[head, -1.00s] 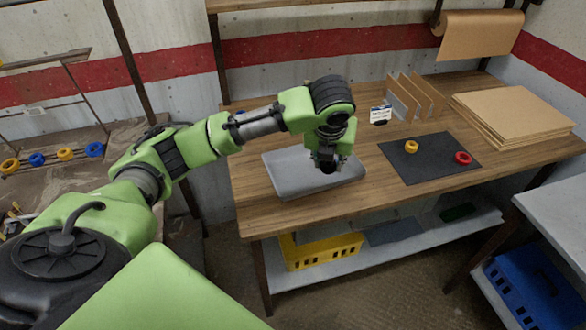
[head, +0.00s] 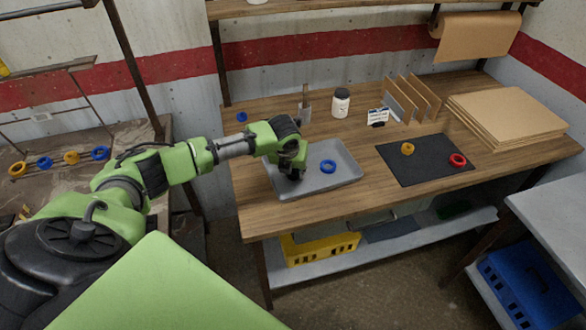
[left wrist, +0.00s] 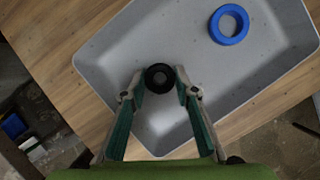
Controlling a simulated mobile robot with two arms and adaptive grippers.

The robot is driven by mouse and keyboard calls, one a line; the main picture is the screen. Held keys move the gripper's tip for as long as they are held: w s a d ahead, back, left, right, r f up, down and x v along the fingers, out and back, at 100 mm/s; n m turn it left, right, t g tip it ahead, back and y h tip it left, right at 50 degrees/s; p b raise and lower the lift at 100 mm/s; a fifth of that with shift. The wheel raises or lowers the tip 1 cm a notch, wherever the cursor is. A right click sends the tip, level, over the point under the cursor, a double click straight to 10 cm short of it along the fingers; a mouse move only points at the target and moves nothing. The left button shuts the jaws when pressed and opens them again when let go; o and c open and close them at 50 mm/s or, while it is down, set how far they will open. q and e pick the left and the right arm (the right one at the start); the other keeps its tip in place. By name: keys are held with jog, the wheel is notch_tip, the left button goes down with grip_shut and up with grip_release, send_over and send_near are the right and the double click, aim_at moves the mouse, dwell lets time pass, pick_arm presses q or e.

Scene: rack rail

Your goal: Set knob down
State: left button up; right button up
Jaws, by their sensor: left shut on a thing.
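My left gripper (head: 294,176) is over the left part of the grey tray (head: 335,182) on the wooden bench. In the left wrist view the gripper (left wrist: 160,84) is shut on a round black knob (left wrist: 160,74) with a dark centre, held at its fingertips above the grey tray floor (left wrist: 185,45). I cannot tell whether the knob touches the floor. In the head view the gripper hides the knob. A blue ring (head: 328,166) lies in the tray, apart from the gripper; it also shows in the left wrist view (left wrist: 229,24). My right gripper is not in view.
A dark mat (head: 425,168) right of the tray bears a yellow ring (head: 407,149) and a red ring (head: 458,160). Behind the tray stand a white jar (head: 341,103) and a grey metal piece (head: 305,108). The tray's right part is clear.

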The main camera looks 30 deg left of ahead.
pick_arm(q)
jog(key=shift+f, duration=0.25)
jog(key=shift+f, duration=0.15)
jog(key=o, duration=1.1)
jog(key=shift+r, duration=0.25)
jog(key=b+v, duration=0.1)
jog(key=v, duration=1.1)
jog(key=shift+b, duration=0.35)
